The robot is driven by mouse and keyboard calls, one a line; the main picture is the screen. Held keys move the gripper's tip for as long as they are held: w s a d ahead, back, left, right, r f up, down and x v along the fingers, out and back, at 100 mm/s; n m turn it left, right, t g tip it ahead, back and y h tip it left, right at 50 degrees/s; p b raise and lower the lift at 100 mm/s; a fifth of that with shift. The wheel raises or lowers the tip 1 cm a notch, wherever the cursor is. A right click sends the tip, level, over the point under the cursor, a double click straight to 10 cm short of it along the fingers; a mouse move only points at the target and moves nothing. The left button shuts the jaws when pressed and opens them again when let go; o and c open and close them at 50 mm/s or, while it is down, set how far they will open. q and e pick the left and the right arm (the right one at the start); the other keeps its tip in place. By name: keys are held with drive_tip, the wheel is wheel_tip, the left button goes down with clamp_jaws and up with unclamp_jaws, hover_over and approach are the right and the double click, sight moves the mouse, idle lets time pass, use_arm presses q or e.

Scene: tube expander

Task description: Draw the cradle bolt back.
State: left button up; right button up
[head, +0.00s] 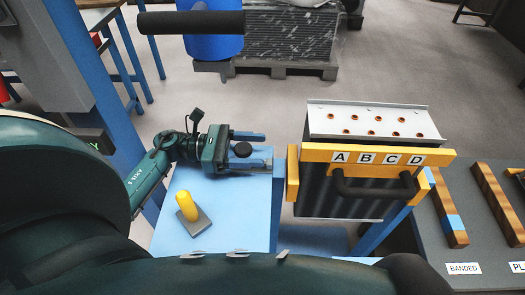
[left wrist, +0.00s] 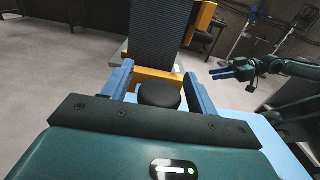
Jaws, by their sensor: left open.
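A round black knob (head: 243,149), which looks like the cradle bolt's handle, sits at the far right of the blue bench top. My left gripper (head: 262,150) is open, its blue fingers pointing right, one on each side of the knob. In the left wrist view the knob (left wrist: 160,95) shows between the fingers, with a gap on each side. The bolt's shaft is mostly hidden. The yellow cradle frame (head: 292,172) holds a finned block (head: 318,195) just right of the bench. My right gripper (left wrist: 233,73) shows small in the left wrist view; its opening is unclear.
A yellow-handled tool (head: 184,205) stands on the blue bench (head: 236,215) near the left arm. A yellow bar lettered A B C D with a black handle (head: 375,188) fronts the block. Wooden strips lie on a dark table (head: 455,205) at right.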

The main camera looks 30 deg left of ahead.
use_arm(q)
drive_tip(key=shift+s+a+f+b, duration=0.1)
drive_tip(key=shift+s+a+b, duration=0.25)
drive_tip(key=shift+a, duration=0.25)
drive_tip(key=shift+b+v, duration=1.2)
drive_tip(key=shift+v, duration=1.6)
